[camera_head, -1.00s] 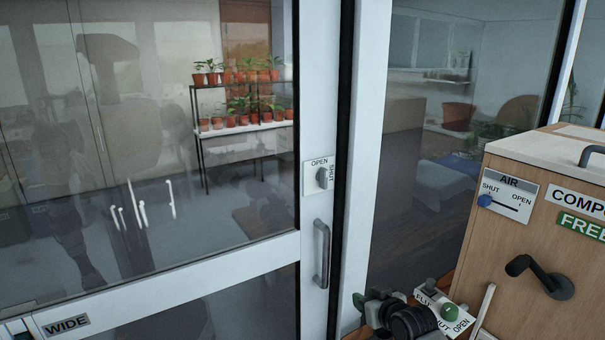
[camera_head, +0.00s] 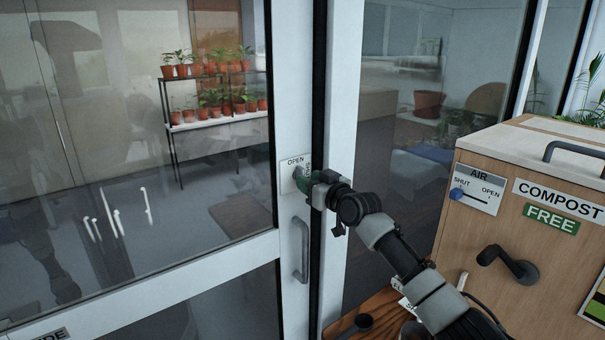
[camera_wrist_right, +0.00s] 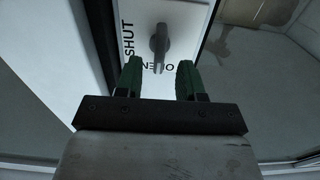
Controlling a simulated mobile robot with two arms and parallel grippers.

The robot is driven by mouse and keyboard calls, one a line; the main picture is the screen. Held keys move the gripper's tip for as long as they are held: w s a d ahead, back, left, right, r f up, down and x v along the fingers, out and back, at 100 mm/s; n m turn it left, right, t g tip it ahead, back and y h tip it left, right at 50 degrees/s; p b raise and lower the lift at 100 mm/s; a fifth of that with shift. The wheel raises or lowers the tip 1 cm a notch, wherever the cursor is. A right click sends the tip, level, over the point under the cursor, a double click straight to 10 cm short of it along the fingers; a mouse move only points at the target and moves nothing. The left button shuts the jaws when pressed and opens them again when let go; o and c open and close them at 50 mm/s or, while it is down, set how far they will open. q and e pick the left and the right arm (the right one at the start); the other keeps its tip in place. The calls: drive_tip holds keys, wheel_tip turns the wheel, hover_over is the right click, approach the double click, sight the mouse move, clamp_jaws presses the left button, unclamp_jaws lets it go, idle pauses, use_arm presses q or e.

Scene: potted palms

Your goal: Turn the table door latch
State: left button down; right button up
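The latch is a grey knob (camera_wrist_right: 159,42) on a white plate (camera_head: 288,177) fixed to the sliding glass door's white frame. The plate reads OPEN along one edge and SHUT along the side. In the wrist view the knob's lever points toward the word OPEN. My right gripper (camera_head: 306,188) with green fingers is at the plate in the head view and partly covers the knob. In the wrist view this gripper (camera_wrist_right: 159,80) is open, its fingers apart, with the lever tip lined up between them. Contact cannot be told. My left gripper is out of view.
A vertical door handle (camera_head: 301,250) sits below the latch. A wooden compost box (camera_head: 480,240) with an air slider and black crank stands at right, beside my right arm. Potted plants on a rack (camera_head: 215,125) are behind the glass.

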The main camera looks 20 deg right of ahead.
drive_tip(key=shift+x, duration=1.7)
clamp_jaws()
